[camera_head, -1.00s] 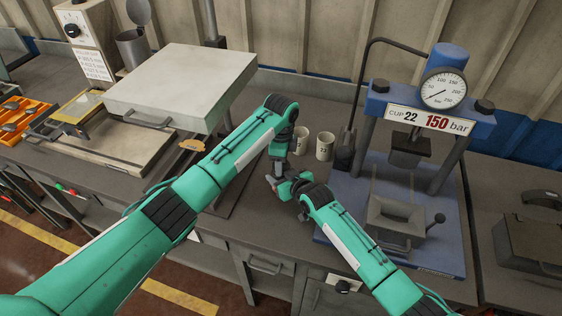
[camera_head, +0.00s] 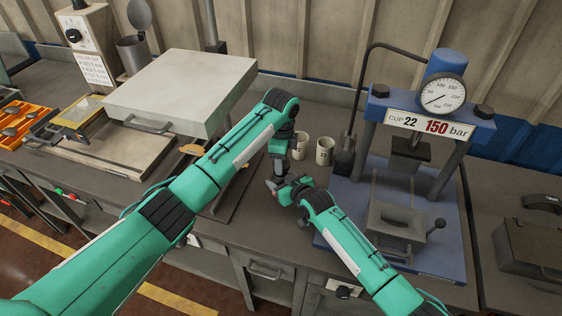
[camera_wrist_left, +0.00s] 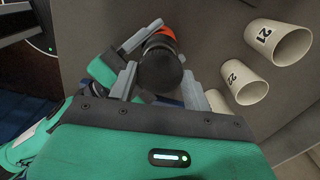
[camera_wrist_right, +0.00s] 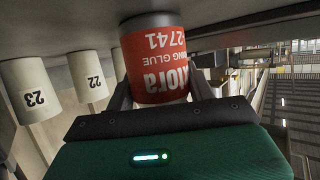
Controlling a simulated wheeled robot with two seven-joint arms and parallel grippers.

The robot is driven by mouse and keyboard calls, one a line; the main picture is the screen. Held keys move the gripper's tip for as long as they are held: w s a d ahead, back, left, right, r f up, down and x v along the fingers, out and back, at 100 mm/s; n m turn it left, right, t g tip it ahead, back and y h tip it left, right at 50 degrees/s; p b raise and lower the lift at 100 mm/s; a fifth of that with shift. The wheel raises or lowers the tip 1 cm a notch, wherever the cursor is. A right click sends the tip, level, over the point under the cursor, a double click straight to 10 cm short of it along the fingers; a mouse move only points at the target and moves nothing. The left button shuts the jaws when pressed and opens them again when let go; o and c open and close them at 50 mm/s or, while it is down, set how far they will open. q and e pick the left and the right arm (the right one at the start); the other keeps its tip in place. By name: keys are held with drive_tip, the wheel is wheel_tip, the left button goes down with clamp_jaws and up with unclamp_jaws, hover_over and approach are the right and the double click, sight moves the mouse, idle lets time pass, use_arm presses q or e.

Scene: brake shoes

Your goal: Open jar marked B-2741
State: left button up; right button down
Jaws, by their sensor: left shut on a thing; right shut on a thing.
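The jar (camera_wrist_right: 155,62) has a red label with upside-down text, including 2741 and GLUE, in the right wrist view. My right gripper (camera_wrist_right: 160,92) is shut on its body. The left wrist view shows the jar's dark round lid (camera_wrist_left: 161,72) end-on, with a red-orange part behind it. My left gripper (camera_wrist_left: 160,88) has one finger on each side of the lid and is shut on it. The jar is mostly hidden there.
Two pale cups (camera_head: 324,151) stand just behind the grippers; the wrist views show cups marked 21, 22 and 23. A blue press (camera_head: 440,240) is at right. A large pale slab (camera_head: 185,85) with a handle is at left. An orange tray (camera_head: 22,122) lies far left.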

use_arm(q)
drive_tip(key=shift+r, duration=1.45)
use_arm(e)
drive_tip(key=shift+c, duration=2.2)
unclamp_jaws()
drive_tip(key=shift+s, duration=0.1)
